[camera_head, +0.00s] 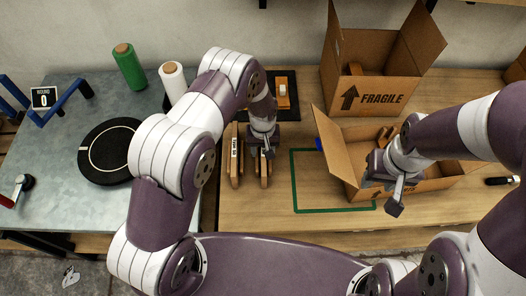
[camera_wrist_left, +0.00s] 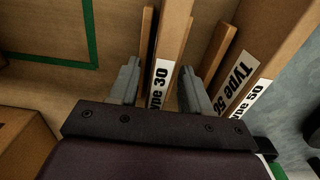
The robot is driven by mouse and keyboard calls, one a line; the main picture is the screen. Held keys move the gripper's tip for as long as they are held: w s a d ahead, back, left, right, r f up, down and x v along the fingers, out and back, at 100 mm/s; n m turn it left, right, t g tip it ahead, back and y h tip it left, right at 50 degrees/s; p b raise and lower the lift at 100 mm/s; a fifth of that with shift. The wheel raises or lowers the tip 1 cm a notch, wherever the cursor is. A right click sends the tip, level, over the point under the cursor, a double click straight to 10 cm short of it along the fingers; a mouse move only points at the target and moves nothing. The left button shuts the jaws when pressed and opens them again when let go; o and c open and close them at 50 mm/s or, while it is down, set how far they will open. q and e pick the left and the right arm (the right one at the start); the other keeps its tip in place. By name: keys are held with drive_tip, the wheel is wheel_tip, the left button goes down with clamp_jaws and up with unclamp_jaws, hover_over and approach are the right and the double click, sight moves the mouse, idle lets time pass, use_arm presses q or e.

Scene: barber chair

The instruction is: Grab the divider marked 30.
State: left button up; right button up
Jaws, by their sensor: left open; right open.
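The divider marked 30 (camera_wrist_left: 168,50) is a wooden piece with a white "Type 30" label, seen in the left wrist view between the fingers of my left gripper (camera_wrist_left: 158,85). The fingers are open, one on each side of it. In the head view my left gripper (camera_head: 263,150) is over the dividers on the wooden table and hides much of them. A divider marked 50 (camera_wrist_left: 245,75) stands beside it and also shows in the head view (camera_head: 235,155). My right gripper (camera_head: 388,185) is open and empty above the front of the lower cardboard box.
An open cardboard box (camera_head: 372,130) stands near my right gripper, with a "FRAGILE" box (camera_head: 380,70) behind it. A grey-blue table (camera_head: 60,170) at left holds a black disc (camera_head: 108,150) and spools.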

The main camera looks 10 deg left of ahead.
use_arm(q)
drive_tip(key=shift+f, duration=0.3)
drive_tip(key=shift+w+d, duration=0.1)
clamp_jaws()
